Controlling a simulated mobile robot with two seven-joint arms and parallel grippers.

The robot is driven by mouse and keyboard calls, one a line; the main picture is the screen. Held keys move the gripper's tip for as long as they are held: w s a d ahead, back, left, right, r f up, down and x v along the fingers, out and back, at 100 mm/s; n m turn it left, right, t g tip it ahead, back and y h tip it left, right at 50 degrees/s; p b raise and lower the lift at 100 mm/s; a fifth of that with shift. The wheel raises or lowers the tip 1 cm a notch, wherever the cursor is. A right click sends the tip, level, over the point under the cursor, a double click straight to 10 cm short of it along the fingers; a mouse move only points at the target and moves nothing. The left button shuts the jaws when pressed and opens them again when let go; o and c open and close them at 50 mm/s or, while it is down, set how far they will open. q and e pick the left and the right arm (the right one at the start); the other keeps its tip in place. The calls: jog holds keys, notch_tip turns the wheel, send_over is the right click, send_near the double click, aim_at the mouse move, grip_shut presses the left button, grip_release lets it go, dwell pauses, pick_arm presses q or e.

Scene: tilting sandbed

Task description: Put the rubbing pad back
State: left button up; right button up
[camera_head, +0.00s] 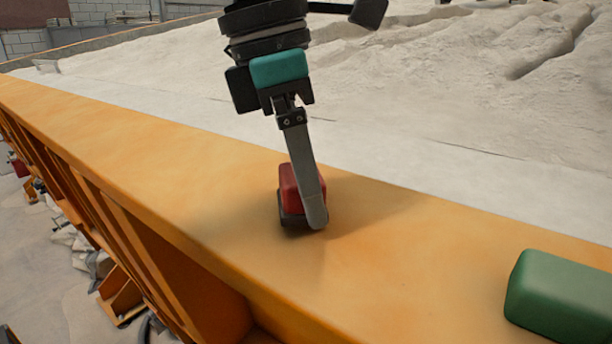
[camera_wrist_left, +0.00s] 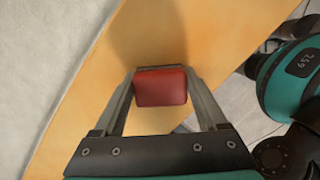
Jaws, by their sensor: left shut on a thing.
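A small red block with a dark underside, which looks like the rubbing pad (camera_head: 289,186), is at the orange rim (camera_head: 130,135) of the sandbed. My left gripper (camera_head: 308,215) comes down on it from above and is shut on it, one finger in front of the block in the head view. In the left wrist view the red pad (camera_wrist_left: 160,87) sits between both fingers (camera_wrist_left: 160,90), over the orange rim (camera_wrist_left: 130,60). The pad's underside is mostly hidden, so I cannot tell for sure whether it touches the rim. My right gripper is not in view.
A green block (camera_head: 560,298) lies on the rim at the right. Pale sand (camera_head: 420,90) fills the bed behind the rim, with grooves at the upper right. The rim's outer side drops to a cluttered floor (camera_head: 50,260) at the left. The rim between pad and green block is clear.

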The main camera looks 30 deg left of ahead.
aim_at(279, 201)
pick_arm(q)
jog(key=o, duration=1.1)
jog(key=p+v, duration=0.1)
jog(key=v, duration=1.1)
jog(key=shift+w+r, duration=0.1)
jog(key=shift+r, duration=0.15)
